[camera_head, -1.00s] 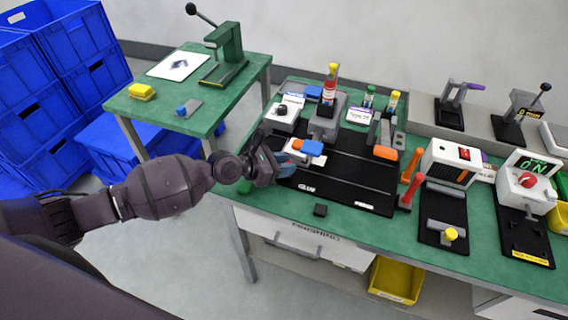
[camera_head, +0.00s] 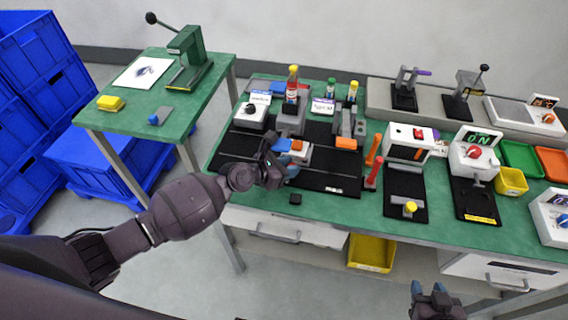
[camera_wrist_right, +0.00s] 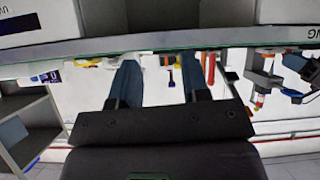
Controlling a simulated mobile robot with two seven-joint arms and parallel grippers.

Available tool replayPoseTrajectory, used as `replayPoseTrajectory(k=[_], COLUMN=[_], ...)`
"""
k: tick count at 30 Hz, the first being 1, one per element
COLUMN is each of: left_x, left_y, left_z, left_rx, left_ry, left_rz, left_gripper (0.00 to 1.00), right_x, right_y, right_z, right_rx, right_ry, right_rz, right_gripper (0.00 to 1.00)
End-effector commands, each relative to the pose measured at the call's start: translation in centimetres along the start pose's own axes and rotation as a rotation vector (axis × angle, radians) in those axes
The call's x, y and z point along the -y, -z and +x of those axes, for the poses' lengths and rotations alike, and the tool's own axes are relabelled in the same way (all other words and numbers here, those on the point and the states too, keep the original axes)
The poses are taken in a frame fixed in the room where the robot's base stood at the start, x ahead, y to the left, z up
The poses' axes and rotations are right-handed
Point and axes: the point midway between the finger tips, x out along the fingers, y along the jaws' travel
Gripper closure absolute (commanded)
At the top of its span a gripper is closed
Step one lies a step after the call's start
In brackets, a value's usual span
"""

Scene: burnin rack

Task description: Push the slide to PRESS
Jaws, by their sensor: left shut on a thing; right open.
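The slide (camera_head: 302,153) is a small white carriage with blue and orange parts on top. It sits on the black rail board (camera_head: 328,166) on the green bench. My left gripper (camera_head: 287,168) is shut at the slide's near left side, and its fingers hide part of the slide. I cannot read a PRESS mark on the board. My right gripper (camera_head: 432,288) is low in front of the bench. In the right wrist view its two blue fingers (camera_wrist_right: 158,80) are apart with nothing between them.
Bottles and grey fixtures (camera_head: 292,115) stand behind the board. An orange block (camera_head: 346,143) and red-orange handles (camera_head: 373,160) are to the slide's right. A green press (camera_head: 188,60) stands on the side table.

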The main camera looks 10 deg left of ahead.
Motion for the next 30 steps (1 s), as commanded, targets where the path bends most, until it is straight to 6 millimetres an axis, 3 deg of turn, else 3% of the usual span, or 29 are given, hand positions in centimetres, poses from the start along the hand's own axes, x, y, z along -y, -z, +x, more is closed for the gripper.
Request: replayPoseTrajectory(k=[4,5,9,20,30], left_x=[-0.1,-0.1,-0.1,0.0,0.0], left_y=[-0.1,-0.1,-0.1,0.0,-0.1], left_z=[0.0,0.0,0.0,-0.5,-6.0], left_rx=[0.003,0.003,0.002,0.000,0.001], left_ry=[-0.001,-0.001,-0.001,-0.001,-0.001], left_rz=[0.001,0.001,0.001,0.000,0.000], left_gripper=[1.00,0.68,0.48,0.48,0.48], right_x=[0.0,0.1,0.1,0.0,-0.1], right_y=[0.5,0.6,1.0,0.8,1.1], right_z=[0.2,0.2,0.3,0.1,-0.8], right_rx=[-0.011,-0.013,-0.019,-0.013,0.000], right_ry=[0.001,0.001,0.002,0.001,-0.001], right_rz=[-0.001,-0.001,-0.002,-0.001,0.001], right_gripper=[0.57,0.57,0.57,0.57,0.57])
